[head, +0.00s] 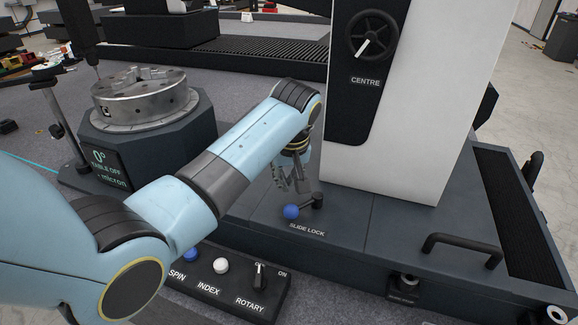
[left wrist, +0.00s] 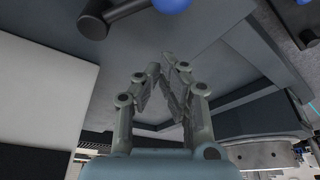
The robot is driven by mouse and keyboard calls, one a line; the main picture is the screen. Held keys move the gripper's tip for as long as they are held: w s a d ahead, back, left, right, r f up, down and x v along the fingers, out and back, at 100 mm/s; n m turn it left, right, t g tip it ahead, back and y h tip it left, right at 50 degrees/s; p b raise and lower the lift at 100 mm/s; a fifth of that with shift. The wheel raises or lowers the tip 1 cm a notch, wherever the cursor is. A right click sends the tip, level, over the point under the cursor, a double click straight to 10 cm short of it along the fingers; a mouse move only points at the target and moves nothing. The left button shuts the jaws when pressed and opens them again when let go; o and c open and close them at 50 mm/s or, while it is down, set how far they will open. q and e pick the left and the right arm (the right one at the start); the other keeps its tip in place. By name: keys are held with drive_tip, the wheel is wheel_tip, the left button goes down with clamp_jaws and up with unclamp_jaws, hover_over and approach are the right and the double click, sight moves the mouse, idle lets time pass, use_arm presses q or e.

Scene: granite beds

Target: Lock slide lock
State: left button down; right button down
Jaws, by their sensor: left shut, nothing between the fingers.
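The slide lock is a short dark lever with a blue ball knob (head: 291,212) on the dark machine base, just above the "SLIDE LOCK" label (head: 307,230). Its lever points left from a dark pivot (head: 318,200). My left gripper (head: 297,187) is shut and empty, pointing down just behind and above the knob, apparently apart from it. In the left wrist view the gripper (left wrist: 166,62) has its fingertips close together, with the blue knob (left wrist: 172,4) and dark lever (left wrist: 125,12) at the top edge, beyond the fingertips. My right gripper is not in view.
A white and black column with a "CENTRE" handwheel (head: 371,36) stands right of my left gripper. A rotary table with a round steel chuck (head: 145,97) stands at the left. A control box (head: 228,281) with a switch lies in front. A black handle (head: 462,246) is at the right.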

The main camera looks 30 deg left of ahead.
sight(304, 206)
use_arm(q)
drive_tip(key=shift+x, duration=1.1)
drive_tip(key=shift+s+d+f, duration=0.15)
drive_tip(key=shift+d+f, duration=0.1)
drive_tip(key=shift+s+d+r+p, duration=0.4)
drive_tip(key=shift+s+d+p, duration=0.35)
drive_tip(key=shift+s+d, duration=0.25)
drive_tip(key=shift+s, duration=0.1)
drive_tip(key=shift+s+d, duration=0.1)
